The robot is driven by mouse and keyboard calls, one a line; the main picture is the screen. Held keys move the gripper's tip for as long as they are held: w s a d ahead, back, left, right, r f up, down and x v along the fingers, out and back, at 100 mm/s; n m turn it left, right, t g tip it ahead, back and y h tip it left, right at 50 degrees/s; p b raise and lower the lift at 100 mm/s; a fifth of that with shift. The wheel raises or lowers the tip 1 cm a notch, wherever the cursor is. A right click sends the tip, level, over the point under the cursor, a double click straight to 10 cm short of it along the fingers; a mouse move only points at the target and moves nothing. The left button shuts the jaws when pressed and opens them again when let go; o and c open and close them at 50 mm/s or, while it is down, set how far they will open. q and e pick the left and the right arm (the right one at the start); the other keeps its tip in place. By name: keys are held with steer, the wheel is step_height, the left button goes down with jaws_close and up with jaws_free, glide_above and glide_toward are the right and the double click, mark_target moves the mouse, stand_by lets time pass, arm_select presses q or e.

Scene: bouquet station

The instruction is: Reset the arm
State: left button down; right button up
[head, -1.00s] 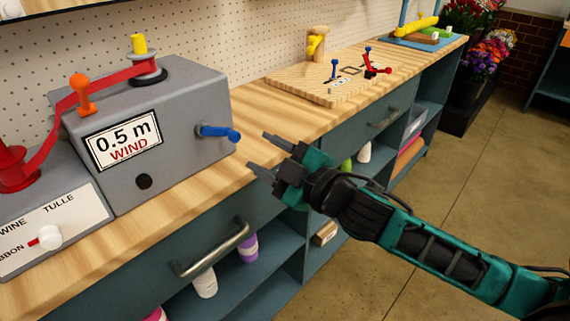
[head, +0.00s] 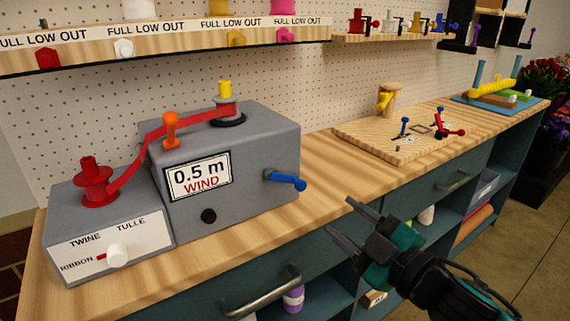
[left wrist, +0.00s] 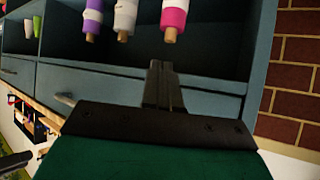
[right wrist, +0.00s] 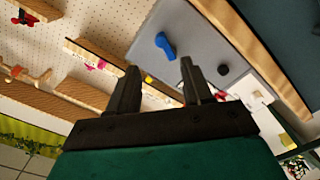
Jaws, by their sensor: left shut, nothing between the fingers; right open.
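My right gripper (head: 346,222) is open and empty in the head view, just off the front edge of the wooden counter, right of and below the blue crank handle (head: 287,180) of the grey winding machine. In the right wrist view its two fingers (right wrist: 157,82) stand apart, with the blue handle (right wrist: 165,45) beyond them. My left gripper (left wrist: 161,75) shows only in the left wrist view; its fingers are together with nothing between them, facing the shelf of spools under the counter.
The winding machine (head: 262,135) reads 0.5 m WIND, with red ribbon (head: 150,145) running to a red spool (head: 95,182). A wooden board (head: 365,140) with small fixtures lies farther right. Drawer handles (head: 265,295) stick out from the counter front.

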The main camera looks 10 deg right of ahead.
arm_select(q)
steer(key=r+p, duration=0.1)
steer(key=a+p, duration=0.1)
steer(key=p, duration=0.1)
steer(key=s+r+p, duration=0.1)
steer(key=shift+a+r+y, duration=0.3)
steer(key=shift+r, duration=0.05)
arm_select(e)
steer(key=s+f+m+g+h, duration=0.1)
steer(key=s+f+m+g, duration=0.1)
steer(key=f, duration=0.6)
steer(key=s+a+f+m+g+h, duration=0.1)
steer(key=s+f+m+g, duration=0.1)
steer(key=s+f+m, duration=0.3)
steer(key=s+a+f+m+g+h, duration=0.1)
steer(key=s+f, duration=0.4)
steer(key=f, duration=0.6)
steer(key=m+g+h, duration=0.1)
steer(key=m, duration=0.1)
steer(key=shift+a+f+m, duration=0.2)
steer(key=shift+f+m, duration=0.15)
steer(key=shift+m, duration=0.05)
arm_select(q)
steer(key=shift+d, duration=0.2)
steer(key=shift+f, duration=0.1)
